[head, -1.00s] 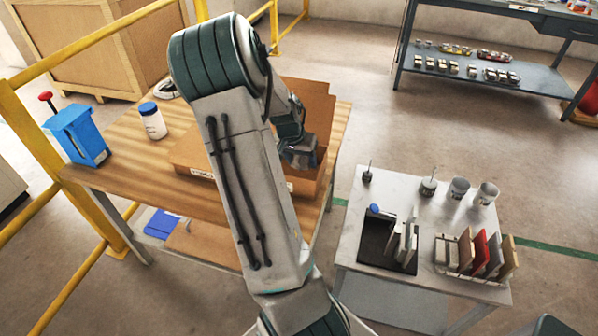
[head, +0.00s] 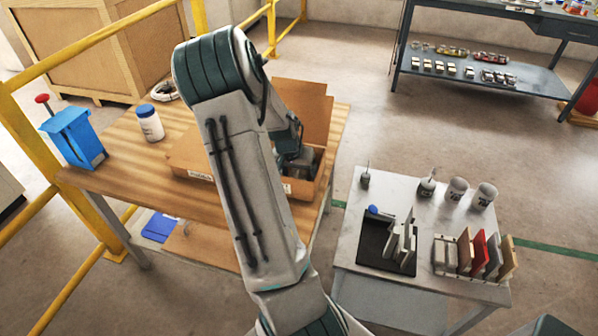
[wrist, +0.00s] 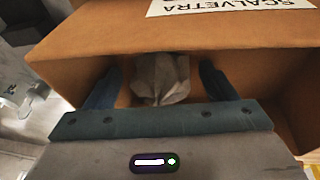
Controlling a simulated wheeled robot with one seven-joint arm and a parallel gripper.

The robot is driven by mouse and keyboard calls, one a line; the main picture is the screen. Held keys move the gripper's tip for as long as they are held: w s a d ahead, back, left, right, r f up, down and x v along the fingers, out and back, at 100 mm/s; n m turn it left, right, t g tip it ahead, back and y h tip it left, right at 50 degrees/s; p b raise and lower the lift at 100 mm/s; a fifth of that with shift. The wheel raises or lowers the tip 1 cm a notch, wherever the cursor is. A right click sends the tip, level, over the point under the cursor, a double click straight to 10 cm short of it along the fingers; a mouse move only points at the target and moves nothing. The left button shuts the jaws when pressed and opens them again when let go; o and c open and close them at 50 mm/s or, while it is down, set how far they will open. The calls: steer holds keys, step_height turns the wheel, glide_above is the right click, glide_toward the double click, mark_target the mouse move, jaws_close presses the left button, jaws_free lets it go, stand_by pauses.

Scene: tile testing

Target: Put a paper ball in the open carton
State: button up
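The open carton (head: 304,190) stands on the right end of the wooden table, with a tall flap raised at its back. My gripper (head: 297,172) reaches down into it, partly hidden by my arm. In the wrist view, my gripper's two dark fingers (wrist: 160,88) are spread inside the carton (wrist: 215,38). A crumpled grey-white paper ball (wrist: 160,78) lies between them, with a narrow gap showing on each side. Its underside is hidden by the gripper body, so I cannot tell whether it rests on the carton floor.
A flat brown cardboard box surface (head: 190,160) lies left of my arm on the wooden table (head: 120,185). A white jar with a blue lid (head: 150,124) and a blue device (head: 74,138) stand farther left. A grey table (head: 345,235) with cups and tiles stands right.

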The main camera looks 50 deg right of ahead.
steer(key=shift+r, duration=0.1)
steer(key=p+v, duration=0.1)
steer(key=v, duration=1.1)
steer(key=a+r+n+t+y, duration=0.1)
steer(key=a+r+n, duration=0.2)
steer(key=a, duration=0.6)
steer(key=a+r+n+t+y, duration=0.1)
steer(key=a+r+n+y, duration=0.15)
steer(key=a, duration=0.65)
steer(key=s+a+r+n, duration=0.4)
steer(key=s+a+n, duration=0.3)
steer(key=s+a, duration=0.4)
steer(key=a, duration=0.3)
steer(key=shift+s+a, duration=0.15)
steer(key=shift+a, duration=0.2)
steer(key=shift+n, duration=0.25)
step_height(320, 180, up, 6)
steer(key=t+p, duration=0.1)
steer(key=p, duration=0.5)
steer(key=shift+d+r, duration=0.15)
steer(key=shift+r, duration=0.1)
